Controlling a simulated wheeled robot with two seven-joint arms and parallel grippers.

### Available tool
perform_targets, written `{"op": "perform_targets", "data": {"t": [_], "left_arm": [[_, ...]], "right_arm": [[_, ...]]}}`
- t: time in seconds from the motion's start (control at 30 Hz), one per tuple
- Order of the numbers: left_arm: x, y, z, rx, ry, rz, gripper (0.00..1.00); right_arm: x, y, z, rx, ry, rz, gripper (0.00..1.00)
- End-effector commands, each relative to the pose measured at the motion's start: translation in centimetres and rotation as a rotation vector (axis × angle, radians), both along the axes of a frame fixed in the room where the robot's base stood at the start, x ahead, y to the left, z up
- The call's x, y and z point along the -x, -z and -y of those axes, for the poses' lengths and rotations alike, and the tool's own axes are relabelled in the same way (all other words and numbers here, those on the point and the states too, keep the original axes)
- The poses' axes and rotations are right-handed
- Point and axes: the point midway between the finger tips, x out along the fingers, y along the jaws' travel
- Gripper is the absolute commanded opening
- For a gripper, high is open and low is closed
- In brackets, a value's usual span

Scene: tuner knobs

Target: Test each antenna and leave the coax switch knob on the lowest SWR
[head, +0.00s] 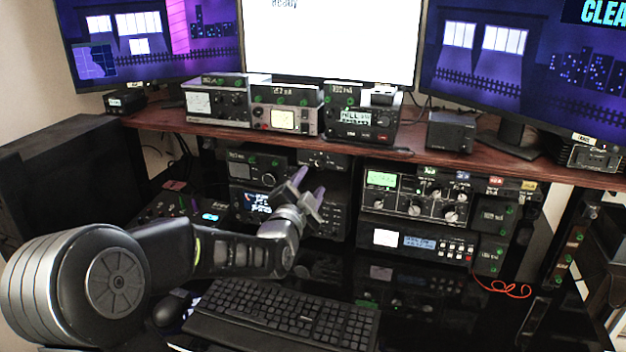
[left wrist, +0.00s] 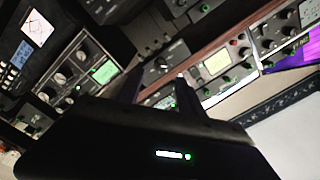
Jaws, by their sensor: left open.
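My left gripper (head: 309,187) reaches in from the left, its jaws open and empty, in front of the radios under the shelf. In the head view, a small black box with a knob (head: 322,160) sits just beyond and above the fingertips; it may be the coax switch, but its labels are too small to read. The gripper appears apart from it. In the left wrist view a dark box with a knob (left wrist: 166,62) lies beyond the fingers (left wrist: 158,92). A tuner with a lit green display (head: 410,194) and several knobs stands right of the gripper. My right gripper is not in view.
A wooden shelf (head: 420,143) carries several radios, one with a lit cream meter (head: 290,119). A unit with a white screen (head: 420,243) sits below the tuner. A keyboard (head: 282,315) and mouse (head: 172,307) lie in front. The glossy desk right of the keyboard is clear.

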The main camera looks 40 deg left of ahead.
Motion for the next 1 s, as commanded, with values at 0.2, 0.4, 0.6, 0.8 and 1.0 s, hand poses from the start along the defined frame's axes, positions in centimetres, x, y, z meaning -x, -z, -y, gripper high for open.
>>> {"op": "perform_targets", "data": {"t": [0.2, 0.4, 0.6, 0.8, 1.0], "left_arm": [[0.17, 0.05, 0.08, 0.001, 0.0, -0.001, 0.45], [0.16, 0.05, 0.06, 0.001, 0.0, -0.001, 0.34], [0.15, 0.05, 0.05, 0.001, 0.0, -0.001, 0.18], [0.15, 0.04, 0.05, 0.001, 0.0, -0.001, 0.01], [0.15, 0.05, 0.05, 0.001, 0.0, -0.001, 0.0]], "right_arm": [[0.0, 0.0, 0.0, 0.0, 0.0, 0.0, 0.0], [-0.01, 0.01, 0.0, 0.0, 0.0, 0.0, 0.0], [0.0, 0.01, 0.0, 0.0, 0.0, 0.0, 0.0], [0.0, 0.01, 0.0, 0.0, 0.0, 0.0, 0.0], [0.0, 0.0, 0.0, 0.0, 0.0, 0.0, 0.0]]}}
